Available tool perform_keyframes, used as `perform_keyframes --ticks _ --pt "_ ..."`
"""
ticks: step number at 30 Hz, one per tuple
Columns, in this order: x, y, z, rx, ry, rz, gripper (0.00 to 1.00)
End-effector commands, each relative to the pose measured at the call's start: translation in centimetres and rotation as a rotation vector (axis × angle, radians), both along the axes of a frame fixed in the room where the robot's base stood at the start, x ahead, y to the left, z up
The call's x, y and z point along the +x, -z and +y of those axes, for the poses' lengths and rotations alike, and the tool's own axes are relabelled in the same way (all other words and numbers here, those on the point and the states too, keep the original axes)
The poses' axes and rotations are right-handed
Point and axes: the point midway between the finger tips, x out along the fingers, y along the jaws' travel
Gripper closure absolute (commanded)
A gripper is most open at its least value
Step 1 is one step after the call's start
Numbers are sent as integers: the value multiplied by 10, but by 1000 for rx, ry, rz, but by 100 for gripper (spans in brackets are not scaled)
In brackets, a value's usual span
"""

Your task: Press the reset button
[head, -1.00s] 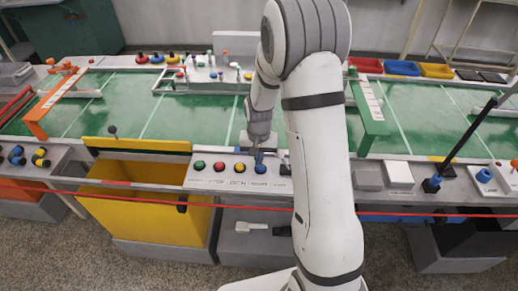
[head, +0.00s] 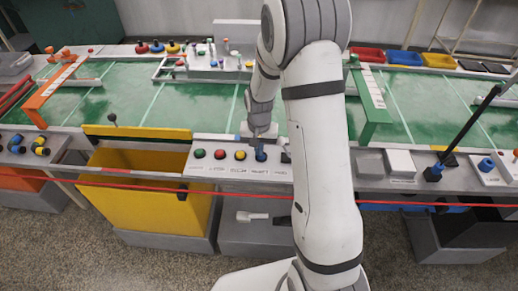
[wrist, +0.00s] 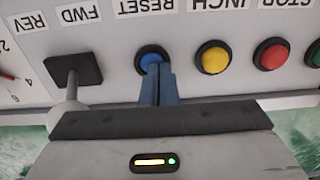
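The reset button is a round blue button (wrist: 150,58) in a black ring, beside the label RESET, which reads upside down in the wrist view. In the head view the blue button (head: 261,156) is at the right of the button row, partly hidden by my gripper (head: 259,142). My gripper (wrist: 159,70) shows two blue-grey fingers pressed together with nothing between them. The fingertips overlap the near edge of the blue button. I cannot tell whether they touch it or hover just above it.
Yellow (wrist: 213,57) and red (wrist: 271,54) buttons sit beside the blue one, with a green one beyond. On the other side is a black FWD/REV switch (wrist: 75,72) with a lever close to my gripper. A red cord (head: 120,184) runs along the bench front.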

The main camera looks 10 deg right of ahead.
Motion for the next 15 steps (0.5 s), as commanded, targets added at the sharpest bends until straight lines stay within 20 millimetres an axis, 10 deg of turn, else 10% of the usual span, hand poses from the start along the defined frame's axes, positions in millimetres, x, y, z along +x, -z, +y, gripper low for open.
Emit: perform_keyframes --ticks 5,15 --pt "-9 7 -1 1 6 25 100" --pt "-5 -64 1 -1 3 -7 100"
